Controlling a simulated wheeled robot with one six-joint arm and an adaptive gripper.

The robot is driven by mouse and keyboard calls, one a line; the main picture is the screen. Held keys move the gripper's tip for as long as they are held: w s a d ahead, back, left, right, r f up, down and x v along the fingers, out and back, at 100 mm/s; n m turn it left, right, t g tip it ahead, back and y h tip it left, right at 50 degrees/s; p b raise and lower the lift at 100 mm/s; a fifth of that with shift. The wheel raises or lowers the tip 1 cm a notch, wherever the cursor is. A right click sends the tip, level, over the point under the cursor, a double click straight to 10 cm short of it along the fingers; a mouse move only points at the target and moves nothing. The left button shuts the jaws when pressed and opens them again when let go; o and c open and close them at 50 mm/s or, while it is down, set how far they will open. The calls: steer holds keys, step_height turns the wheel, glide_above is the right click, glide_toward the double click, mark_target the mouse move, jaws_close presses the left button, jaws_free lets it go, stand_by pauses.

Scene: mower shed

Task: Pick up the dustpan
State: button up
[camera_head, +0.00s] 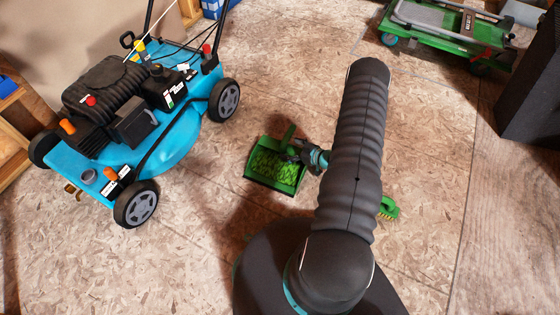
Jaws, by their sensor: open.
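My arm hides the area just right of the gripper. A green brush (388,208) with pale bristles shows partly from behind my arm on the right.
A blue lawn mower (150,125) with a black engine stands at the left. A green folding creeper or cart (445,28) is at the top right, beside a dark box (530,95). Wooden framing (12,140) runs along the left edge. The floor around the dustpan is clear.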

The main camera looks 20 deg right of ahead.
steer(key=shift+x, duration=1.45)
steer(key=shift+c, duration=0.3)
steer(key=c, duration=1.5)
steer(key=shift+r, duration=0.2)
